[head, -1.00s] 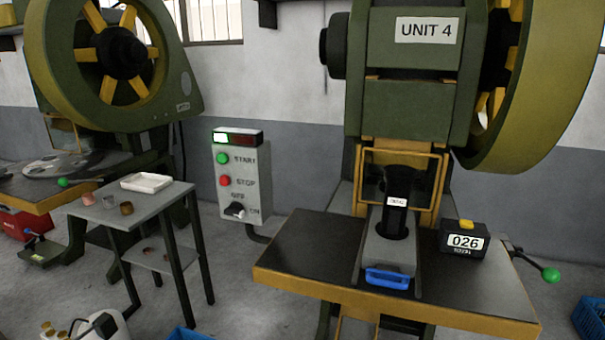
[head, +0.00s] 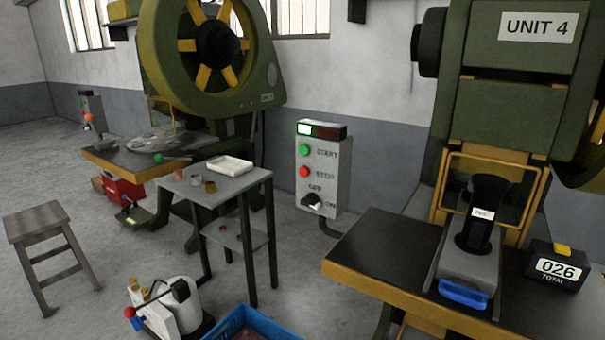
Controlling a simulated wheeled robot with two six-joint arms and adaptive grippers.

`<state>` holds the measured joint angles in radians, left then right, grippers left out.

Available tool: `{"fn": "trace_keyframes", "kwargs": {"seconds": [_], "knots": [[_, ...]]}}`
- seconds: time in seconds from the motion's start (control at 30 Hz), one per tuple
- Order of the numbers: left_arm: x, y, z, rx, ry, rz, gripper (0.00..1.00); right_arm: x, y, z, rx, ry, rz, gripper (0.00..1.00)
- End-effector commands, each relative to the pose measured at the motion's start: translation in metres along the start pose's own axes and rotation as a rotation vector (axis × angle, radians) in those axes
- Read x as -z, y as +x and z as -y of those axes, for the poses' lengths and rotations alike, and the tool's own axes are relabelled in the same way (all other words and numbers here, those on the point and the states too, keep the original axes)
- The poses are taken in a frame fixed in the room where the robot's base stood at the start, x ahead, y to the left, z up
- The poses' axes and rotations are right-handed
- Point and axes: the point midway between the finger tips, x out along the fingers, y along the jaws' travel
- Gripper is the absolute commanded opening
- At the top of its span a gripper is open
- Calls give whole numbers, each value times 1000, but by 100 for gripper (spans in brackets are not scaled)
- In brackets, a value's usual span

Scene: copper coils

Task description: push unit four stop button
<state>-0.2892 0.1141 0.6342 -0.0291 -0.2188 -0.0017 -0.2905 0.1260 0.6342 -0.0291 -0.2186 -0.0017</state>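The red STOP button (head: 304,172) sits on a grey control box (head: 323,180) near the middle of the head view. The green START button (head: 305,150) is above it and a black OFF/ON knob (head: 312,201) is below it. An indicator on top of the box has a lit pale green left half and a dark red right half. The press labelled UNIT 4 (head: 537,28) stands to the right of the box. Neither of my grippers shows in the head view.
The press table (head: 385,248) juts out at the lower right, with a 026 counter (head: 556,267) on it. A small grey side table (head: 215,183) stands left of the box. A blue crate (head: 245,322), a stool (head: 35,222) and a second press (head: 212,40) are around it.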

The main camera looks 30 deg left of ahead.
Motion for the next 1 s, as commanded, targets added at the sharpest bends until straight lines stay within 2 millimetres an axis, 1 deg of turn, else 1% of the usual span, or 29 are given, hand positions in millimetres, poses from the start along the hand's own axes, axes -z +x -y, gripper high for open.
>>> {"fn": "trace_keyframes", "kwargs": {"seconds": [0.03, 0.1, 0.17, 0.5, 0.67, 1.0], "knots": [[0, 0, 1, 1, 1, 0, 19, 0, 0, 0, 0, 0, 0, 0], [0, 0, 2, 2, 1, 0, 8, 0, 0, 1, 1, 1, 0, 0], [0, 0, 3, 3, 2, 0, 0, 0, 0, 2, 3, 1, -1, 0], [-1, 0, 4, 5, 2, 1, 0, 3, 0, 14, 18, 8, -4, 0], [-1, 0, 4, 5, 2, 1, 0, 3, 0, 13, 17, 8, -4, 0], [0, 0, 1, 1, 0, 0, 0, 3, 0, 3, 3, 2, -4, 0]]}}
